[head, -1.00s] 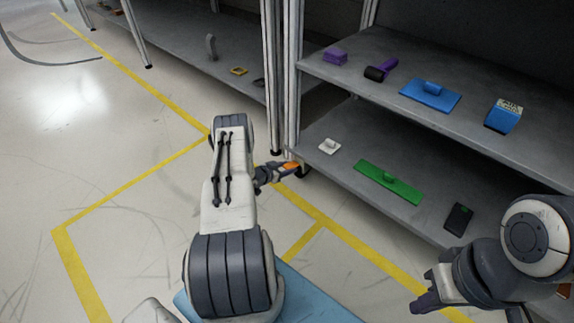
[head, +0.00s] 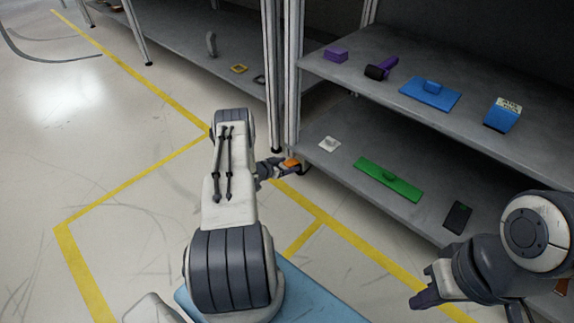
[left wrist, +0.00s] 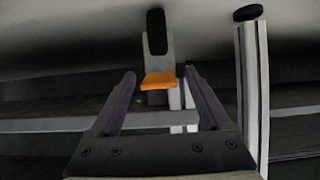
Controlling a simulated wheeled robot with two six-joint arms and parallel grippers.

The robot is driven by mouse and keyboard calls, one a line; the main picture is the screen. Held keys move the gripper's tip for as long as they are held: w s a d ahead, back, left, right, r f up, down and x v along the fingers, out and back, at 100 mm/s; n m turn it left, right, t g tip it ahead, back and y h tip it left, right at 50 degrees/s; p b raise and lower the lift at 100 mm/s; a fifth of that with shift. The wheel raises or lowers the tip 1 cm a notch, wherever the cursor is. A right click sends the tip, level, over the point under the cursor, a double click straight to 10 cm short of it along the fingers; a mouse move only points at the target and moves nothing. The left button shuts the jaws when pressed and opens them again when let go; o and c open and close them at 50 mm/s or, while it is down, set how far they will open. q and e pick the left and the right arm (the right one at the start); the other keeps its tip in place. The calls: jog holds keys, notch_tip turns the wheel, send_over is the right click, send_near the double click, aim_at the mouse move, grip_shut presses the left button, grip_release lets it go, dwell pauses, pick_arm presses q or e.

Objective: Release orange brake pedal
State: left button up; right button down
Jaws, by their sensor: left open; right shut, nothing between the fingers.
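The orange brake pedal (head: 291,162) is at the end of my left gripper (head: 277,166), close to the lower shelf's near corner post. In the left wrist view, the pedal's orange part (left wrist: 158,81) shows between the two spread fingertips, with a gap on both sides. My left gripper is open, and neither finger appears to touch the pedal. What supports the pedal is not clear. My right gripper (head: 420,288) is shut and empty at the lower right.
The lower shelf (head: 340,180) holds a white part (head: 329,144), a green plate (head: 388,180) and a black part (head: 457,217). The upper shelf holds purple and blue parts (head: 430,94). Metal posts (head: 293,70) stand by my left gripper. The floor at left is clear.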

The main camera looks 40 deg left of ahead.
pick_arm(q)
jog(key=p+v, duration=0.5)
jog(key=v, duration=0.5)
jog(key=shift+s+p, duration=0.25)
jog(key=shift+p, duration=0.1)
jog(key=shift+a+r, duration=0.1)
jog(key=shift+r, duration=0.05)
